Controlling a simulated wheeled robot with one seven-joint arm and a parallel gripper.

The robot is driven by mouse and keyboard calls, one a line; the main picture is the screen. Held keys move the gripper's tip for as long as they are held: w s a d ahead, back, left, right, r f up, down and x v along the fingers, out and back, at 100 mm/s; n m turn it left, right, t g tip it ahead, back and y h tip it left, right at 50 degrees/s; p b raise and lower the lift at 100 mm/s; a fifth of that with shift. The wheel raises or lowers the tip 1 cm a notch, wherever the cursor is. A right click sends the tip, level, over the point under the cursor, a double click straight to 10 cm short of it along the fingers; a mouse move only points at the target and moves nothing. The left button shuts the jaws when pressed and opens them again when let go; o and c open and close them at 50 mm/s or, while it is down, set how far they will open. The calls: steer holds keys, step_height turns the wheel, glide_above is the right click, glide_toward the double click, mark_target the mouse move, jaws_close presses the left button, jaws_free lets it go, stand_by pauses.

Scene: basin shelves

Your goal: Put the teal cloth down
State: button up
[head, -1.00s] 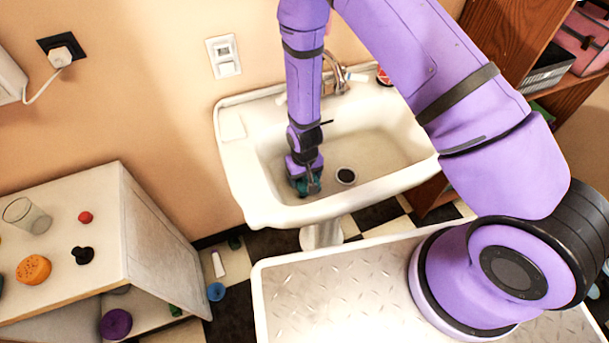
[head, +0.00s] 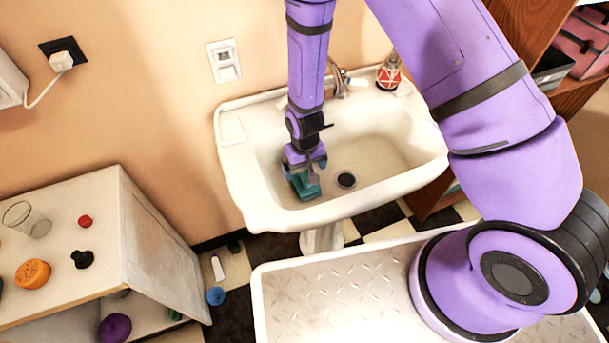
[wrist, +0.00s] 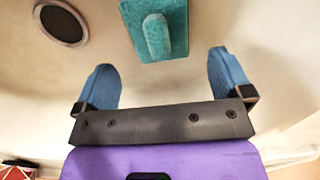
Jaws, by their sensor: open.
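The teal cloth (head: 306,187) lies in the basin of the white sink (head: 240,190), left of the drain. It also shows in the wrist view (wrist: 160,32), with a raised ridge along its middle. My gripper (head: 305,168) is over the cloth in the head view. In the wrist view my gripper (wrist: 164,75) has its two blue fingers spread wide with nothing between them. The cloth is beyond the fingertips, apart from them.
The dark drain (head: 346,180) is right of the cloth. A faucet (head: 340,82) and a red-labelled bottle (head: 388,73) stand at the sink's back. A white shelf unit (head: 100,250) with a glass (head: 27,219) and small items is at left.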

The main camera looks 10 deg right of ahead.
steer(key=shift+w+r, duration=0.1)
steer(key=shift+r, duration=3)
step_height(320, 180, up, 13)
steer(key=t, duration=0.1)
glide_above(305, 174)
steer(key=w+d, duration=0.2)
steer(key=d, duration=0.2)
steer(key=s+d+r+m+t+y, duration=0.1)
steer(key=s+d+r, duration=0.15)
steer(key=r, duration=0.45)
steer(key=s+d+r, duration=0.1)
steer(key=d+r, duration=0.2)
steer(key=r, duration=0.5)
steer(key=s+d+r+t, duration=0.1)
steer(key=s+d+r, duration=0.2)
steer(key=s+r, duration=0.2)
steer(key=s+d+r+m+t, duration=0.1)
steer(key=s+d+r, duration=0.2)
steer(key=s+r, duration=0.2)
steer(key=s+d+r+t+h, duration=0.1)
steer(key=s+d+r, duration=0.3)
steer(key=s, duration=0.5)
steer(key=shift+s+r, duration=0.3)
steer(key=shift+r, duration=0.2)
steer(key=shift+o, duration=0.3)
steer(key=shift+w+d, duration=0.1)
